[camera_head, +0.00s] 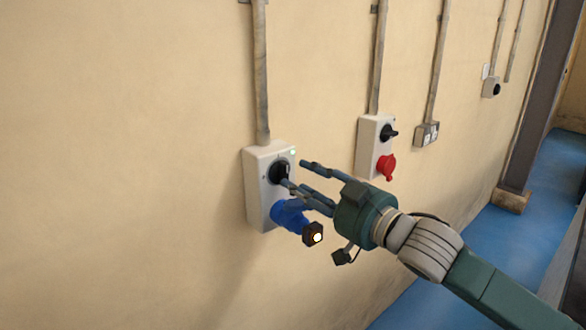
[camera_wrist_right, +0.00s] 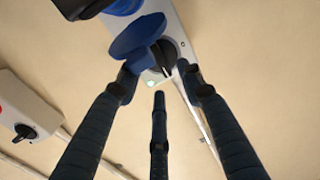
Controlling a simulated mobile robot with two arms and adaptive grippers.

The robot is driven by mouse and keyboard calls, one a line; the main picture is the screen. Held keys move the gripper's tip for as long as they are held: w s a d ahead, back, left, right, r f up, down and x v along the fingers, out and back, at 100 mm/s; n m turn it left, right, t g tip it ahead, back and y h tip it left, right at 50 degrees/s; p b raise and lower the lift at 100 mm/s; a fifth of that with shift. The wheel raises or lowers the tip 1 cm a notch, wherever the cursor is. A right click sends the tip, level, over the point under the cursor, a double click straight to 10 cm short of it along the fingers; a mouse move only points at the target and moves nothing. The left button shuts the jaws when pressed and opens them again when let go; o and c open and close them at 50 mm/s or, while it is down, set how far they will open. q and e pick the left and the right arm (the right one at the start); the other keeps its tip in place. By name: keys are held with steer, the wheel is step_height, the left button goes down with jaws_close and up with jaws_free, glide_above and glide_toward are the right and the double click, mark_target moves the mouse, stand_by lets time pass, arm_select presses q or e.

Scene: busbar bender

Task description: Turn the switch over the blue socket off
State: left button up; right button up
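A pale switch box (camera_head: 255,190) on the wall carries a black rotary switch (camera_head: 279,172) and, below it, a blue socket (camera_head: 287,214). A small green light glows at the box's top corner. My right gripper (camera_head: 296,176) is at the switch with its fingers spread. In the right wrist view the switch (camera_wrist_right: 166,58) shows between the fingertips (camera_wrist_right: 158,80), with the blue socket's lid (camera_wrist_right: 137,36) beside it. I cannot tell whether a finger touches the switch. The fingers partly hide the switch and socket in the head view. My left gripper is not in view.
A second box with a black switch (camera_head: 388,132) and a red socket (camera_head: 386,167) is to the right on the same wall. Beyond it are a double wall outlet (camera_head: 426,134) and another small box (camera_head: 491,87). Conduits run up the wall. The wall left of the blue-socket box is bare.

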mark_target(288, 173)
steer(key=x, duration=0.3)
steer(key=shift+w+a+p, duration=0.2)
steer(key=shift+w+p, duration=0.1)
steer(key=shift+p, duration=0.1)
jaws_close()
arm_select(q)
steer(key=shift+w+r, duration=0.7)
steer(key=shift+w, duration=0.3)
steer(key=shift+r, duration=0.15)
arm_select(e)
steer(key=n+p, duration=0.2)
steer(key=n, duration=0.1)
steer(key=shift+r+n, duration=0.1)
steer(key=shift+n, duration=0.2)
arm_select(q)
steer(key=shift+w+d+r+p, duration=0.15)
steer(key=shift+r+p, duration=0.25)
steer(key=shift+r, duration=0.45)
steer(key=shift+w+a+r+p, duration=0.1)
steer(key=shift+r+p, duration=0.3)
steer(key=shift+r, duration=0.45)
arm_select(e)
steer(key=shift+s+a+n, duration=0.1)
steer(key=shift+a+n, duration=0.05)
steer(key=shift+n, duration=1.55)
